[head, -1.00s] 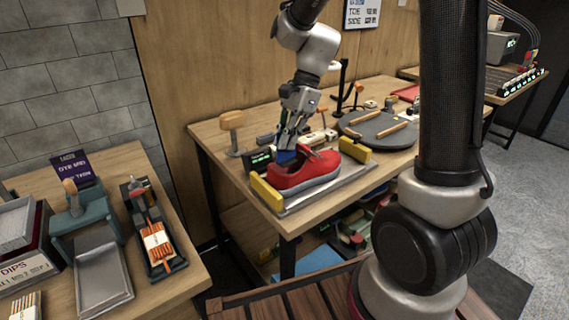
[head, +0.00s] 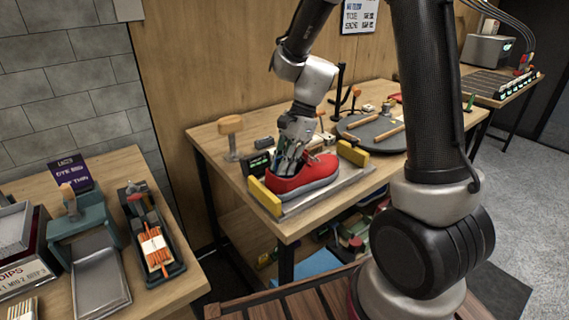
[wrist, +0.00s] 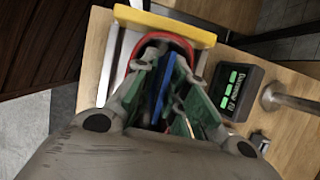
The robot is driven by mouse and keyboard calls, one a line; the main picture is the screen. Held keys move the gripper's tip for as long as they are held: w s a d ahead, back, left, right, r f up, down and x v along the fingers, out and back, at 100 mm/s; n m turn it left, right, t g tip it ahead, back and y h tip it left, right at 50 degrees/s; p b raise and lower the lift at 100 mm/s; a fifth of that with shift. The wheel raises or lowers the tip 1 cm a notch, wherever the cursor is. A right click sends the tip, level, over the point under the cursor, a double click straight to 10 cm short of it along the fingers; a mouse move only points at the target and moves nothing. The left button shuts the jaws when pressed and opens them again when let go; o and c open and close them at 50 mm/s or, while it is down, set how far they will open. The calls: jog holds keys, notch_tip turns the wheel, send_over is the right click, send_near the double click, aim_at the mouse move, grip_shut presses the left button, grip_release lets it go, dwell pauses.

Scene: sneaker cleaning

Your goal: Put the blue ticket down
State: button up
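The blue ticket (wrist: 158,92) shows in the wrist view as a narrow blue strip between my gripper's green-padded fingers. In the head view it is mostly hidden behind the fingers. My gripper (head: 287,168) points down at the opening of a red sneaker (head: 308,178), at its left end. The sneaker's red rim (wrist: 182,44) also shows around the fingertips in the wrist view.
The sneaker sits on a metal tray with yellow end blocks (head: 264,197). A small display with green digits (wrist: 236,92) stands beside it. A wooden-topped post (head: 231,132) and a round dark mat with sticks (head: 374,131) stand on the bench. A side table (head: 185,215) is at left.

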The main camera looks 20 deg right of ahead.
jog(key=v, duration=1.2)
jog(key=s+d+r+n+t+h, duration=0.2)
jog(key=s+d+n, duration=0.3)
jog(key=s, duration=0.5)
jog(key=s+d+r+n+t+h, duration=0.2)
jog(key=s+d+r+n+t, duration=0.1)
jog(key=s+n, duration=0.6)
jog(key=shift+s+d+r+n+t, duration=0.35)
jog(key=shift+s+d+r, duration=0.3)
jog(key=shift+d, duration=0.55)
